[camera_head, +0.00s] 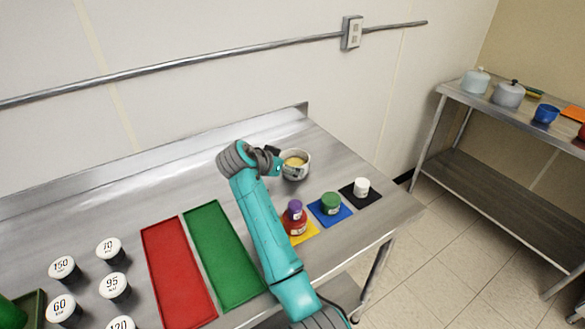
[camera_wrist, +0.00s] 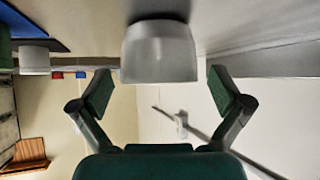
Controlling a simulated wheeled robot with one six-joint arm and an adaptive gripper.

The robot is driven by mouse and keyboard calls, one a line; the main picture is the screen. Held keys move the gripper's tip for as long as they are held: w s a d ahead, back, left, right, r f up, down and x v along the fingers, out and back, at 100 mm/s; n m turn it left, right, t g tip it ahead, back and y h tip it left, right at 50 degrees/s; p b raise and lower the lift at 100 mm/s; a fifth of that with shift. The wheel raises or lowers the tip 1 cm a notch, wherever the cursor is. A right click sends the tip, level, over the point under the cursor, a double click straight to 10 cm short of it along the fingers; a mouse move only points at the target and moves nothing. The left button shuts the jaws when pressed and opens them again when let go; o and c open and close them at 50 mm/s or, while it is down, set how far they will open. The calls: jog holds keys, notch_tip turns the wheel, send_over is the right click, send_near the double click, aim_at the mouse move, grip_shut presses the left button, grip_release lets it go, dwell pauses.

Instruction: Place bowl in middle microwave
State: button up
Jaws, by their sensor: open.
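A grey-white bowl (camera_head: 295,171) with yellowish contents stands on the steel table, near its back right. My gripper (camera_head: 276,160) is just left of the bowl, at about its height. In the wrist view, where the scene looks turned over, the bowl (camera_wrist: 160,55) is centred just beyond my gripper (camera_wrist: 163,88). The two green-padded fingers are spread wide, one on each side of the bowl's line, and hold nothing. I cannot tell any contact with the bowl. No microwave shows in either view.
A red tray (camera_head: 178,272) and a green tray (camera_head: 222,255) lie left of my arm. Several numbered white-topped jars stand farther left. Purple-and-red, green (camera_head: 331,203) and white (camera_head: 361,187) containers sit on coloured mats in front of the bowl. A second steel table (camera_head: 480,104) holds pots.

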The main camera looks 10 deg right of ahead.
jog(key=shift+x, duration=3.05)
jog(key=shift+s+f, duration=0.1)
jog(key=shift+f, duration=0.1)
jog(key=shift+r, duration=0.1)
jog(key=c, duration=1.3)
